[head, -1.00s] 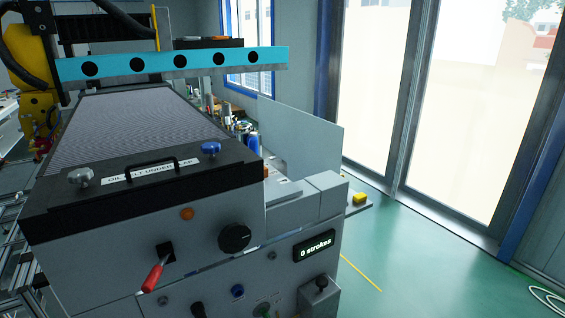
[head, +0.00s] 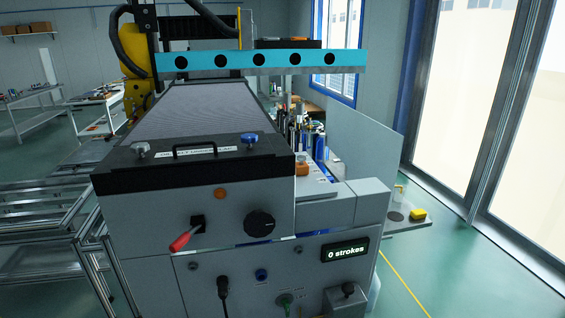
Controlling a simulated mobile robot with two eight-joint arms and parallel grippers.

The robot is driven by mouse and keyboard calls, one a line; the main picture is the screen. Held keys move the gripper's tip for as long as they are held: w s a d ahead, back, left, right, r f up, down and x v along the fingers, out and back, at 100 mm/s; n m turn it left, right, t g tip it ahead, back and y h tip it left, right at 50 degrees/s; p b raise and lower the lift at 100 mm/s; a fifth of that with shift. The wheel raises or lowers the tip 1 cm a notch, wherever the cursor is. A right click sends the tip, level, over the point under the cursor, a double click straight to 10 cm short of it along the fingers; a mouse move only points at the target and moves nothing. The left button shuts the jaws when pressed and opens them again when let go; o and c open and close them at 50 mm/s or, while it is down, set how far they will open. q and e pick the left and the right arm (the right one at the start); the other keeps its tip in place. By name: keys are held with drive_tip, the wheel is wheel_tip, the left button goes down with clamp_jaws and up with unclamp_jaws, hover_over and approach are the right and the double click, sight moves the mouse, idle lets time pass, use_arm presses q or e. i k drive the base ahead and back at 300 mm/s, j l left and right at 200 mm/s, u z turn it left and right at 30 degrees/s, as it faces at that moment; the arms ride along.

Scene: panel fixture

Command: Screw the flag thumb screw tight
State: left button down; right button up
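A black cover (head: 110,181) with a labelled plate and a black handle lies across the front of the grey machine. A silver thumb screw (head: 140,151) stands at its left end. A blue-headed thumb screw (head: 249,139) stands at its right end. Both heads look wing-like, and I cannot tell which is the flag thumb screw or how tight either is. Neither of my grippers is in view, and nothing touches either screw.
A teal beam (head: 200,63) crosses above the machine's bed. Aluminium frames (head: 50,215) stand left. Green floor (head: 460,270) is clear at right.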

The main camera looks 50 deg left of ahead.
sight(300, 158)
drive_tip(key=u, duration=1.55)
